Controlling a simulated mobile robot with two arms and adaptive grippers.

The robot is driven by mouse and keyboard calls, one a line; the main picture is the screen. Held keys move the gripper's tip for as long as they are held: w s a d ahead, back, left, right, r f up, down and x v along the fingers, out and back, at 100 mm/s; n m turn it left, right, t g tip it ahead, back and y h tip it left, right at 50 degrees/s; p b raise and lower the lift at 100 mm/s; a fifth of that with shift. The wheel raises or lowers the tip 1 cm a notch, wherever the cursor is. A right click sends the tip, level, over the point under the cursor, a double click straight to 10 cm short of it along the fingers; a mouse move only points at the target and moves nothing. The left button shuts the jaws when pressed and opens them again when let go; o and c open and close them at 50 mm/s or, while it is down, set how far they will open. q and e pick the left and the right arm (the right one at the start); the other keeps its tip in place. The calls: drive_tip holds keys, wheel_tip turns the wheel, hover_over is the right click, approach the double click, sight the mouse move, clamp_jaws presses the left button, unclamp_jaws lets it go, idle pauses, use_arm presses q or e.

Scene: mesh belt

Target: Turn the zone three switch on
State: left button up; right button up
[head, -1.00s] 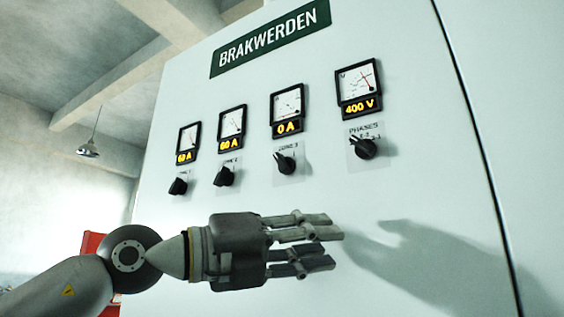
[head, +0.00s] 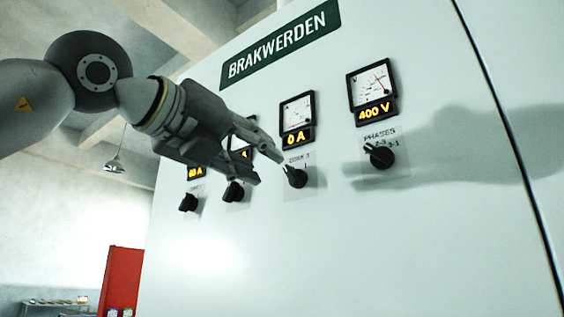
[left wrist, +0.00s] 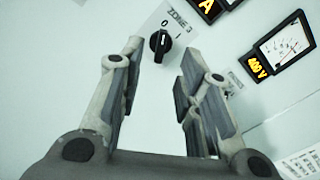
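The zone 3 switch (head: 296,177) is a black rotary knob on the white cabinet, below a meter reading 0 A (head: 297,121). In the left wrist view the knob (left wrist: 160,44) sits between 0 and I marks, its pointer toward the 0 side. My left gripper (head: 268,166) is just left of the knob in the head view, fingers pointing at it. In the left wrist view its fingers (left wrist: 163,68) are spread and empty, with the knob beyond the gap near the left fingertip. No contact shows. My right gripper is not in view.
The phases switch (head: 379,155) sits to the right, below a 400 V meter (head: 372,93). Two other zone knobs (head: 188,202) (head: 233,191) are left and below my arm. The panel below the knobs is clear. A red cabinet (head: 122,278) stands at lower left.

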sight(288, 172)
use_arm(q)
drive_tip(key=p+x, duration=0.2)
drive_tip(key=x, duration=0.4)
drive_tip(key=shift+d+r, duration=0.1)
drive_tip(key=shift+w+d, duration=0.25)
drive_tip(key=shift+w, duration=0.1)
clamp_jaws()
